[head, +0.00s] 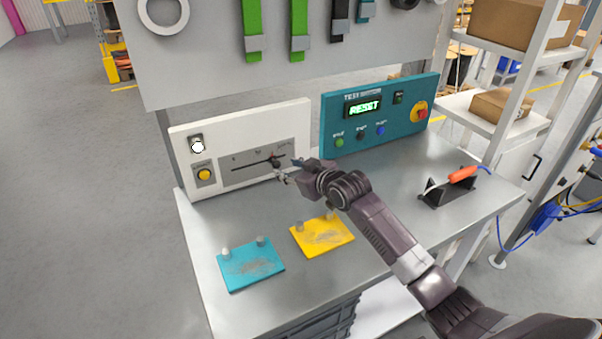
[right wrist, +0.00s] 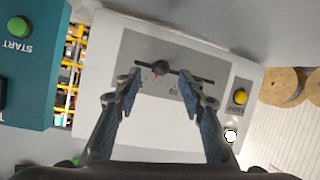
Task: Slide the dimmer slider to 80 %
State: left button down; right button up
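The dimmer slider's dark round knob (head: 275,162) sits in the right part of a dark horizontal slot on a grey plate (head: 240,174). The plate is set in a white control box (head: 250,126). My right gripper (head: 287,170) is just in front of the box, beside the knob. In the right wrist view, the box is upside down and the knob (right wrist: 160,67) shows between the two spread fingertips (right wrist: 160,74). I see no contact with the knob. The scale figures are too small to read surely. My left gripper is not in view.
A teal test station (head: 375,115) stands right of the box. A blue plate (head: 250,264) and a yellow plate (head: 322,236) lie in front; an orange-handled tool (head: 462,174) is at right.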

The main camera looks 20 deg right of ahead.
jog(key=v, duration=0.7)
jog(key=shift+r, duration=0.1)
